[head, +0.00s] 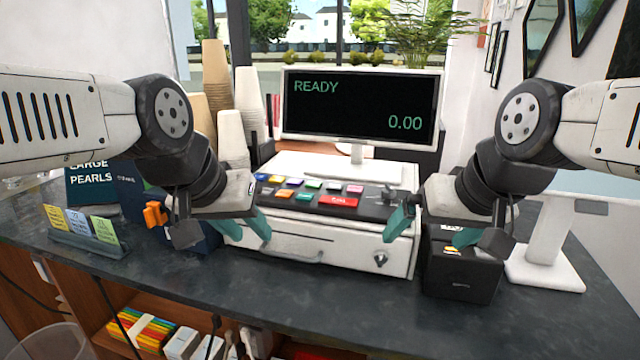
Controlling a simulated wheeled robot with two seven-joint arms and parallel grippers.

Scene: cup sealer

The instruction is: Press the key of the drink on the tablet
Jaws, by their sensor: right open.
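A black panel of coloured keys (280,192) lies on top of the white drawer unit, below the display. The key labels are too small to read, and my grippers hide its two ends. A screen on a white stand (547,240) is at the right, mostly hidden by my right arm. My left gripper (252,235) is in front of the drawer unit's left part, with teal fingers pointing down; its opening is unclear. My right gripper (426,240) is open and empty, in front of the drawer unit's right end and the black box.
A display (360,105) reads READY and 0.00. A small black box (462,278) stands right of the drawer unit (330,262). Stacked cups (216,85) are behind at left. Coloured cards (78,224) stand at the left. The dark counter's front strip is clear.

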